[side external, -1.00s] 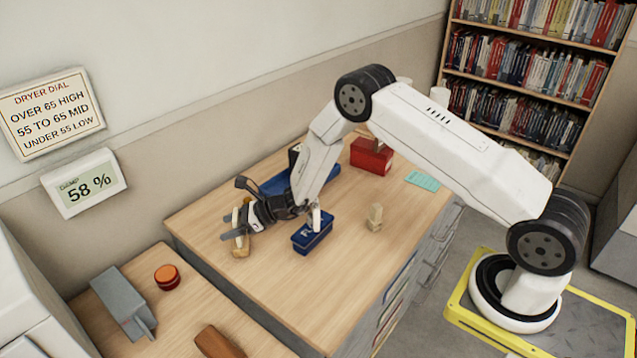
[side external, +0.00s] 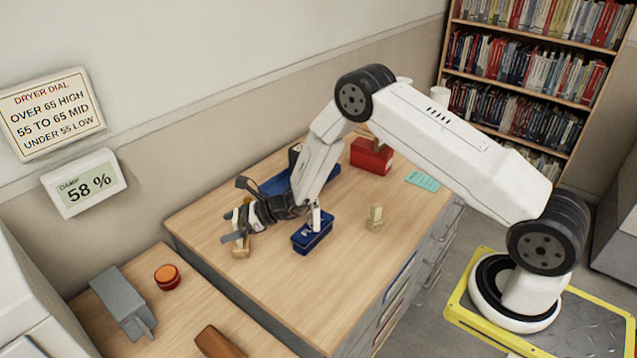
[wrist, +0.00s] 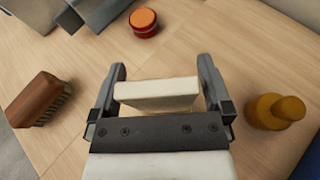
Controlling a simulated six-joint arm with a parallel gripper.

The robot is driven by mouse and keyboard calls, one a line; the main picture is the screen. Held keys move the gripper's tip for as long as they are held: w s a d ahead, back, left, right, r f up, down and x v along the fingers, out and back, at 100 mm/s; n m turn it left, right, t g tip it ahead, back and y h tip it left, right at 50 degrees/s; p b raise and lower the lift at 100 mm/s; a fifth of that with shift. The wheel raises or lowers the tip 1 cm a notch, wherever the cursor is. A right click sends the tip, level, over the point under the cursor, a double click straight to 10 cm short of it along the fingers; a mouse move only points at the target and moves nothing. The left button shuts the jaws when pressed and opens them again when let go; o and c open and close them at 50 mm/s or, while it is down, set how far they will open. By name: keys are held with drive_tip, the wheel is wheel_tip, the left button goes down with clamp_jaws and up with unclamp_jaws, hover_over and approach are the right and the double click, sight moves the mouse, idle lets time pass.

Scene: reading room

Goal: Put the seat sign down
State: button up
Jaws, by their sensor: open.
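The seat sign, a pale cream plate, shows in the wrist view (wrist: 158,92) between the fingers of my gripper (wrist: 161,88). The fingers are open, one at each end of the plate, and I cannot tell whether either touches it. In the side view my gripper (side external: 231,227) is low over the far left part of the wooden desk top (side external: 275,285). The sign's light wooden foot (side external: 241,252) shows just below the fingers and seems to rest on the desk. The rest of the sign is mostly hidden there by the gripper.
A blue tin (side external: 312,238) and a small beige block (side external: 375,218) stand right of the gripper. A mustard knobbed piece (wrist: 274,112) is close to the right finger. A brush (wrist: 40,100), an orange-red round tin (wrist: 144,22) and a grey box (side external: 122,303) lie beyond.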

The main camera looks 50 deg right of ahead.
drive_tip(key=v, duration=1.2)
drive_tip(key=shift+a, duration=0.1)
idle(0.4)
drive_tip(key=s+a+r+n+g+h, duration=0.1)
drive_tip(key=s+a+r+n+g, duration=0.1)
drive_tip(key=s+n+g, duration=0.3)
drive_tip(key=s+a+r+n+g+h, duration=0.1)
drive_tip(key=s+a+r+n+g, duration=0.15)
drive_tip(key=s+n, duration=0.4)
drive_tip(key=s+d+r+n+h, duration=0.2)
drive_tip(key=s+d+n+h, duration=0.1)
drive_tip(key=s+n, duration=0.2)
drive_tip(key=s+d+r+n+h, duration=0.3)
drive_tip(key=s+n+h, duration=0.1)
drive_tip(key=n, duration=0.6)
drive_tip(key=shift+s+r+h, duration=0.3)
drive_tip(key=shift+s+r, duration=0.05)
drive_tip(key=shift+s, duration=0.3)
drive_tip(key=shift+n+t, duration=0.25)
